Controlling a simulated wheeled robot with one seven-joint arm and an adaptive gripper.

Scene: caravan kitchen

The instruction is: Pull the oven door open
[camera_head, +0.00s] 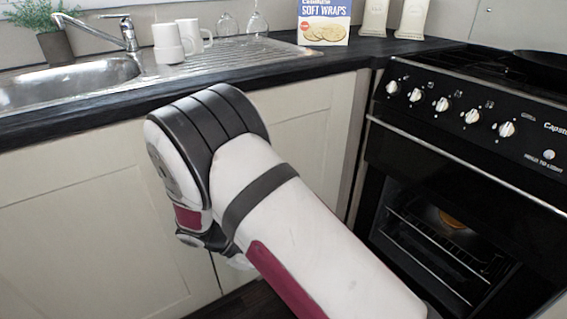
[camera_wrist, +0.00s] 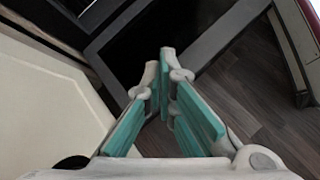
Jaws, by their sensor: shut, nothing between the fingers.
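The black oven stands at the right in the head view, with its door (camera_head: 425,170) below the control panel. A silver handle strip (camera_head: 463,163) runs along the top of the door. Wire racks (camera_head: 440,250) and a round orange item (camera_head: 450,218) show inside. I cannot tell clearly whether they are seen through glass or an opening. My gripper (camera_wrist: 167,60) is shut and empty in the wrist view, its teal-padded fingers meeting at the tips. A dark panel with grey edges (camera_wrist: 165,35) lies beyond the tips. The head view hides the gripper behind my arm.
Cream cupboards (camera_head: 80,220) stand left of the oven under a dark worktop (camera_head: 260,75). A sink (camera_head: 70,82), white mugs and a soft wraps box (camera_head: 324,22) are on top. Dark wood floor (camera_wrist: 245,85) is clear at the right of the wrist view.

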